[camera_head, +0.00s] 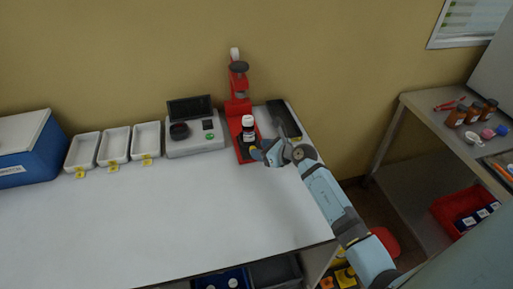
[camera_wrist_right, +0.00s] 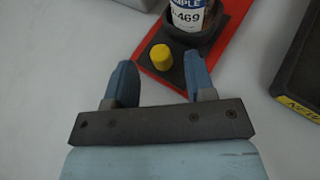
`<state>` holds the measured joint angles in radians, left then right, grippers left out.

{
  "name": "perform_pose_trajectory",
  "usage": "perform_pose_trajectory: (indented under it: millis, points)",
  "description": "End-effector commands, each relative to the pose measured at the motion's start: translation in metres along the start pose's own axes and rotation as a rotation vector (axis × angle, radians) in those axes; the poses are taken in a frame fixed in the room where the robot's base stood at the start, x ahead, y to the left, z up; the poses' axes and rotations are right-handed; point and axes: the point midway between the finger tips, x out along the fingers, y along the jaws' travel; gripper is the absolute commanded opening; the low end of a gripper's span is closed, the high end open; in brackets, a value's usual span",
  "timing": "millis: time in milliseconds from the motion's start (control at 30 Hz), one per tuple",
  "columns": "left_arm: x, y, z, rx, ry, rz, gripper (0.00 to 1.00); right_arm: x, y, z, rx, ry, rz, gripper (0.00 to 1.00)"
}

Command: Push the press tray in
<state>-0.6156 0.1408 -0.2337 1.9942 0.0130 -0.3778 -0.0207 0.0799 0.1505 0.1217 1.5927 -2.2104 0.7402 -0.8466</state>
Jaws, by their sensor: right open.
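The red press (camera_head: 238,105) stands at the back right of the white table. Its dark press tray (camera_wrist_right: 205,42) projects forward over the red base, with a yellow knob (camera_wrist_right: 161,57) on its near end. A sample bottle (camera_head: 248,123) with a white cap stands upright on the tray; its label also shows in the right wrist view (camera_wrist_right: 188,17). My right gripper (camera_head: 261,155) is open at the front of the press. In the wrist view its fingers straddle the line to the knob, empty; I cannot tell whether either touches the tray. My left gripper is out of view.
A grey instrument (camera_head: 193,146) and several white trays (camera_head: 115,146) stand left of the press, with a blue box (camera_head: 28,148) beyond. A dark tray (camera_head: 283,119) lies close right of the press. The table's front (camera_head: 150,225) is clear.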

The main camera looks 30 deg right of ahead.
Motion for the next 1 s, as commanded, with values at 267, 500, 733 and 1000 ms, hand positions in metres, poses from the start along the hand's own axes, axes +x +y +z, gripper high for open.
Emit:
perform_pose_trajectory:
  millis: [267, 500, 733, 1000]
  points:
    - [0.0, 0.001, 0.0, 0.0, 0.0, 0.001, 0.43, 0.023, 0.0, 0.0, 0.0, -0.001, 0.0, 0.5]
    - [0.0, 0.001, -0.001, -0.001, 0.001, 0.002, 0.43, 0.024, 0.0, 0.0, 0.0, 0.0, 0.0, 0.5]
    - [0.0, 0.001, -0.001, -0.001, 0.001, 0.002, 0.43, 0.024, 0.0, 0.0, 0.0, 0.0, 0.0, 0.04]
    - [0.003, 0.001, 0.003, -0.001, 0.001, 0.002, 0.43, 0.033, -0.007, 0.002, -0.002, -0.001, 0.0, 0.0]
